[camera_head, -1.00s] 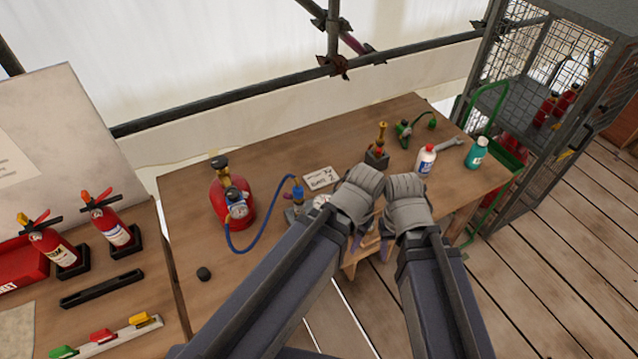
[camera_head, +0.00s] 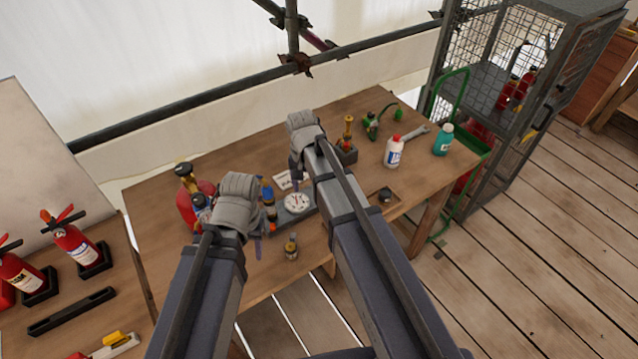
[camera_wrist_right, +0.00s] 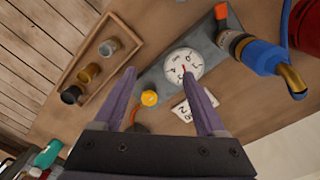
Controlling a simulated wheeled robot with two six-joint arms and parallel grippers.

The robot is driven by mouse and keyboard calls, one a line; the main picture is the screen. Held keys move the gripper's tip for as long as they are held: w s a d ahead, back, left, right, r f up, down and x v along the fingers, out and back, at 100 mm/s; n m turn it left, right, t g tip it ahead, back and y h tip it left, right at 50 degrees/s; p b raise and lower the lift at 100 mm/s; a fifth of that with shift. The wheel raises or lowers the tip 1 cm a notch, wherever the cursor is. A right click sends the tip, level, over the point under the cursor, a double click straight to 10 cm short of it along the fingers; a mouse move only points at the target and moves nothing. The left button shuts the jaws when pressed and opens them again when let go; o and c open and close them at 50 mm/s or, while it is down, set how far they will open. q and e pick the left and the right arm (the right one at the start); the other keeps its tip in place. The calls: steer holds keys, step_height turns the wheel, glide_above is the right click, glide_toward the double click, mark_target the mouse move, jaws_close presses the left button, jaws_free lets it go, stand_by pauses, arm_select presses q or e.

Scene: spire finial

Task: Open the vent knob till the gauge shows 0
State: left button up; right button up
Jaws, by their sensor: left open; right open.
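The round white gauge (camera_head: 297,202) sits on a grey block on the table. It also shows in the right wrist view (camera_wrist_right: 183,65) with a red needle, too small to read surely. A yellow knob (camera_wrist_right: 149,98) lies beside the dial, and an orange-red knob (camera_wrist_right: 240,45) sits by a blue fitting (camera_wrist_right: 257,54). I cannot tell which is the vent knob. My right gripper (camera_wrist_right: 158,74) is open above the block, the yellow knob showing between its fingers, without visible contact. My left gripper (camera_head: 251,228) is open left of the gauge, its fingers mostly hidden.
A red extinguisher (camera_head: 190,200) stands left of my left gripper. A small brass fitting (camera_head: 291,248) stands at the front. A wooden tray (camera_wrist_right: 118,28) holds fittings. White (camera_head: 394,153) and teal (camera_head: 443,140) bottles stand at the right, before a mesh cage (camera_head: 515,75).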

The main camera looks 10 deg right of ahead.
steer(key=w+d+m, duration=0.1)
steer(key=w+d, duration=0.1)
steer(key=w+d+m, duration=0.2)
steer(key=w, duration=0.1)
steer(key=w+d+m, duration=0.1)
steer(key=w+d, duration=0.1)
steer(key=w, duration=0.1)
steer(key=shift+d+f+m, duration=0.1)
steer(key=shift+f+m, duration=0.25)
steer(key=shift+m, duration=0.05)
steer(key=shift+d, duration=0.25)
arm_select(q)
step_height(320, 180, down, 9)
steer(key=b, duration=0.8)
steer(key=shift+r, duration=0.2)
arm_select(e)
step_height(320, 180, down, 8)
steer(key=shift+r, duration=0.1)
jaws_close()
